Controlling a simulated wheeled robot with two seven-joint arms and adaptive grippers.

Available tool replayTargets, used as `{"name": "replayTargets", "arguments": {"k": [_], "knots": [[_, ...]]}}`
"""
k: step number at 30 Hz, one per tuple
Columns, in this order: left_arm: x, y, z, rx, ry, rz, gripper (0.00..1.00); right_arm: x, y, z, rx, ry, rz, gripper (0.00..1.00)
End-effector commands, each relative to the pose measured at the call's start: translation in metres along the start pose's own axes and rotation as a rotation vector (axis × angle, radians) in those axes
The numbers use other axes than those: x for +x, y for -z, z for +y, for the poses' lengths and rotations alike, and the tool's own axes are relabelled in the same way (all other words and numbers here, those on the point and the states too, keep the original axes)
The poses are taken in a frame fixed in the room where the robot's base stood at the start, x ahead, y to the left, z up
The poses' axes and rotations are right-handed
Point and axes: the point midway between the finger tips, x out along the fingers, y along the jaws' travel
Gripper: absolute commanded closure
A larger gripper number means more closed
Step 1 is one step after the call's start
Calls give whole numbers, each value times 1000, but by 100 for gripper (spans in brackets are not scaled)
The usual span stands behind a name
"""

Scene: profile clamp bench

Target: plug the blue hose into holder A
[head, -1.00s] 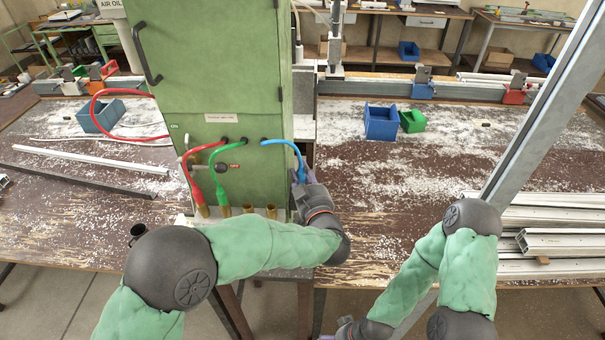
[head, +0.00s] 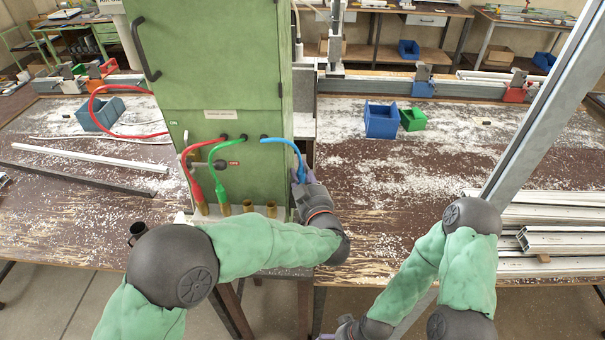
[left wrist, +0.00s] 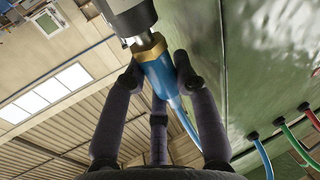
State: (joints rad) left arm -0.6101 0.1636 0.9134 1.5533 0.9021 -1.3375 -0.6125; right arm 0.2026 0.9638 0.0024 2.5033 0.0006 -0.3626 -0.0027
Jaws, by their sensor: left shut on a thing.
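The blue hose (head: 285,141) arches from the front of the green cabinet down to my left gripper (head: 303,178). In the left wrist view my left gripper (left wrist: 158,85) has its dark fingers around the blue hose end (left wrist: 160,75), which has a brass collar and metal tip. A grey cylinder (left wrist: 128,15) shows close by the tip; I cannot tell whether they touch. Brass holders stand in a row at the cabinet's foot, such as this one (head: 271,209). I cannot read any letter on them. My right gripper (head: 346,327) is low at the bottom edge, mostly hidden.
The red hose (head: 191,170) and green hose (head: 216,175) run down to brass holders at the left. A green cabinet (head: 210,60) stands behind. A blue bin (head: 381,122) and green bin (head: 412,120) sit on the right bench. Metal profiles (head: 560,240) lie at far right.

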Motion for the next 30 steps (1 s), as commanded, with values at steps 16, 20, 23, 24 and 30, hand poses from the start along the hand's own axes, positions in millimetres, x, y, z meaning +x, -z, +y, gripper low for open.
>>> {"name": "replayTargets", "arguments": {"k": [16, 20, 23, 24, 30], "knots": [[0, -7, -1, 0, 0, 1, 100, 5, 0, 2, 0, 0, 0, 0], [0, -9, -1, 0, 0, 1, 100, 6, 0, 2, 0, 0, 0, 0], [0, -10, -1, 0, 0, 1, 100, 7, 0, 2, 0, 0, 0, 0], [0, -10, -1, 0, 0, 1, 100, 6, 0, 2, 0, 0, 0, 0], [0, -10, -1, 0, 0, 1, 63, 6, 0, 2, 0, 0, 0, 0]]}}
